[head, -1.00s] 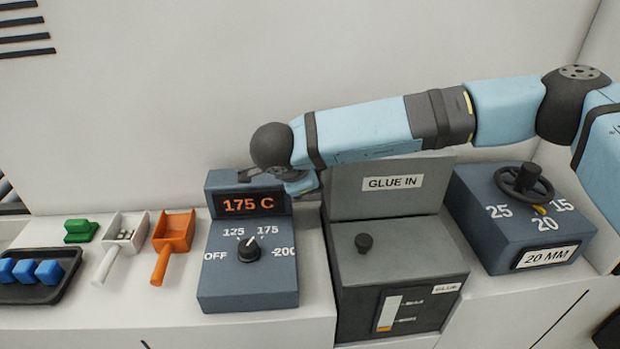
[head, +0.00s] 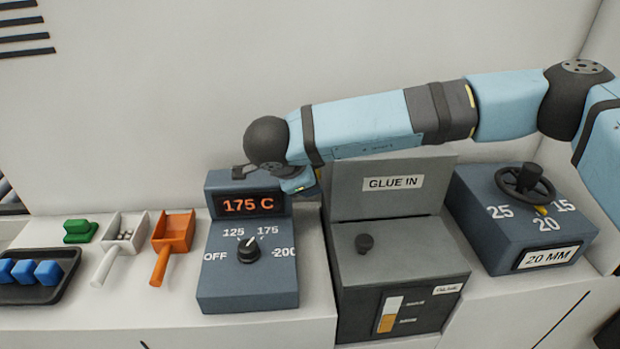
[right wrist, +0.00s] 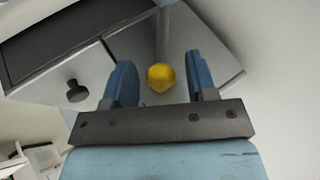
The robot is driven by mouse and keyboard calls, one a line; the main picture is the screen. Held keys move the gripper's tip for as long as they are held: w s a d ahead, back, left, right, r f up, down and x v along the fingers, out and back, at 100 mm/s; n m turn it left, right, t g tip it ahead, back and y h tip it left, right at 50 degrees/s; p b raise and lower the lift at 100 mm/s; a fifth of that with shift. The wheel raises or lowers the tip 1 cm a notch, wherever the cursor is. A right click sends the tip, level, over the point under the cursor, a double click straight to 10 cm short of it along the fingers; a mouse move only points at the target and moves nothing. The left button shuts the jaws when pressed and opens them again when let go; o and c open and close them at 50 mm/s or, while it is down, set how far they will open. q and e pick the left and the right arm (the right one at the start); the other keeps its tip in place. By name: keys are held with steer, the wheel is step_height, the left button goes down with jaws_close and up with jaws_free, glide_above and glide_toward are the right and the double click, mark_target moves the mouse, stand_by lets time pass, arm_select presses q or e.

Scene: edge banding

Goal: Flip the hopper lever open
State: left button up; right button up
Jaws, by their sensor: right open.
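The grey glue hopper (head: 400,265) stands right of centre in the head view, with an upright "GLUE IN" panel (head: 390,205) at its back. What looks like the lever's yellow knob (right wrist: 160,77) shows only in the right wrist view, on a grey rod near the hopper. My right gripper (right wrist: 158,64) is open, with one blue finger on each side of the yellow knob and gaps visible. In the head view my right wrist hangs left of the panel and hides the lever. My left gripper is not in view.
A temperature box (head: 248,275) reading 175 C stands left of the hopper. A black knob (head: 365,243) sits on the hopper's sloped front. A dial box (head: 520,220) stands to the right. An orange scoop (head: 174,233), white scoop (head: 125,235) and tray (head: 60,292) lie left.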

steer(key=b+v, duration=0.1)
steer(key=v, duration=1.1)
steer(key=shift+f, duration=0.1)
